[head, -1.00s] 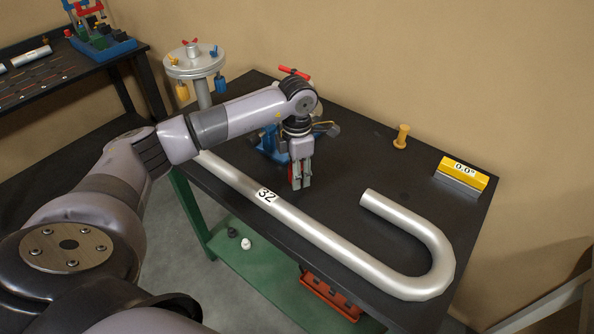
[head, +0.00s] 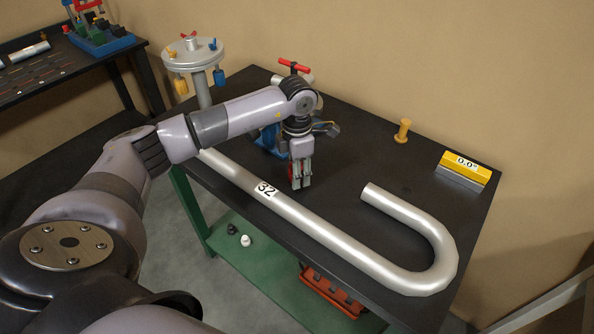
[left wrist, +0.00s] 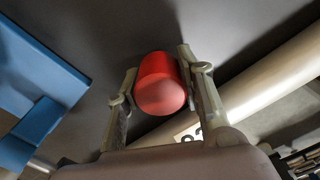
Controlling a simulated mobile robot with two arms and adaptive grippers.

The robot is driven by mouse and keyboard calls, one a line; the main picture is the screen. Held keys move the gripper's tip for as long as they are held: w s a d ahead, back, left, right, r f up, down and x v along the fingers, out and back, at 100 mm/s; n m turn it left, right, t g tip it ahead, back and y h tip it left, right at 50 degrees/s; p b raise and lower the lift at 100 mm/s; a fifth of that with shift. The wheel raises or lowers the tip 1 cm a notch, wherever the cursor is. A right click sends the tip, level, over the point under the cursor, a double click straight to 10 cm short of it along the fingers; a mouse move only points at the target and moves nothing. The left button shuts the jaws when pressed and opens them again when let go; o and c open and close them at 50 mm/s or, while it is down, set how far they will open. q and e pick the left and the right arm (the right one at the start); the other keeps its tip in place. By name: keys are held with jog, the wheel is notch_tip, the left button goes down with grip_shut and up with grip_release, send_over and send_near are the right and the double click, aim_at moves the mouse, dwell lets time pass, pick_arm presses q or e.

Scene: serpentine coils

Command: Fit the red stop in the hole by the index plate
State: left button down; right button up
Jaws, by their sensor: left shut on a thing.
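The red stop (left wrist: 160,84) is a rounded red cylinder between the two fingers of my left gripper (left wrist: 158,100) in the left wrist view. In the head view my left gripper (head: 301,182) points down over the dark bench, just behind the long silver tube, and is shut on the stop. Only a sliver of red (head: 292,171) shows there beside the fingers. A blue fixture (head: 268,139) stands behind the gripper, partly hidden by my arm; it also shows at left in the left wrist view (left wrist: 35,85). I cannot make out the index plate or the hole. My right gripper is not in view.
The silver tube (head: 320,233), marked 32, bends into a U at the right. A yellow peg (head: 402,131) and a yellow block reading 0.0° (head: 465,167) stand at the back. A round stand (head: 193,57) is at the left. Bare bench lies right of the gripper.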

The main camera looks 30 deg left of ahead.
pick_arm(q)
jog(key=shift+f, duration=0.15)
jog(key=shift+f+b, duration=0.45)
jog(key=shift+b, duration=0.05)
jog(key=shift+f, duration=0.15)
jog(key=c, duration=1)
grip_release()
notch_tip(320, 180, up, 12)
